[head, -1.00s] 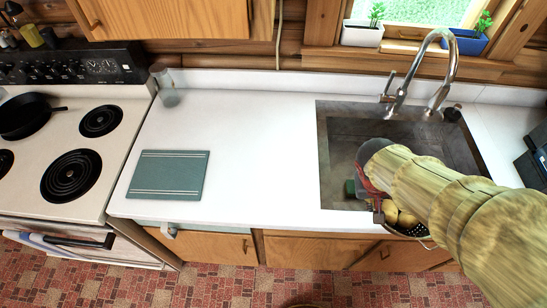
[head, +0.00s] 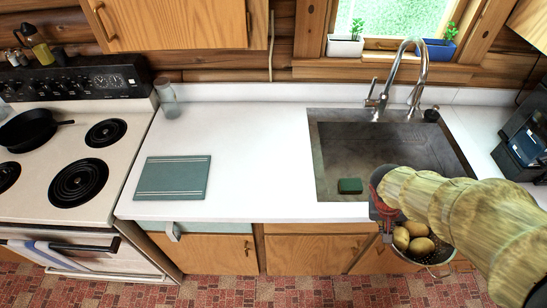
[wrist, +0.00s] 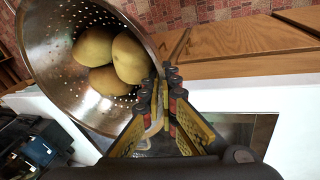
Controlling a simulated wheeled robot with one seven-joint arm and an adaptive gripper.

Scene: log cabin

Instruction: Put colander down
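The colander (wrist: 50,55) is a metal bowl with small holes, holding potatoes (wrist: 112,55). In the wrist view my gripper (wrist: 165,100) has its fingers close together at the colander's rim and appears shut on it. In the head view the colander (head: 436,258) hangs in front of the counter's front edge, below the sink, partly hidden by my arm. The potatoes (head: 413,238) show inside it. My gripper (head: 382,215) is mostly hidden behind my arm's sleeve.
The white counter (head: 255,150) is clear left of the sink (head: 330,160), except for a green board (head: 172,178) and a glass jar (head: 167,100). A green sponge (head: 349,186) lies in the sink. The stove with a black pan (head: 28,130) stands at left.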

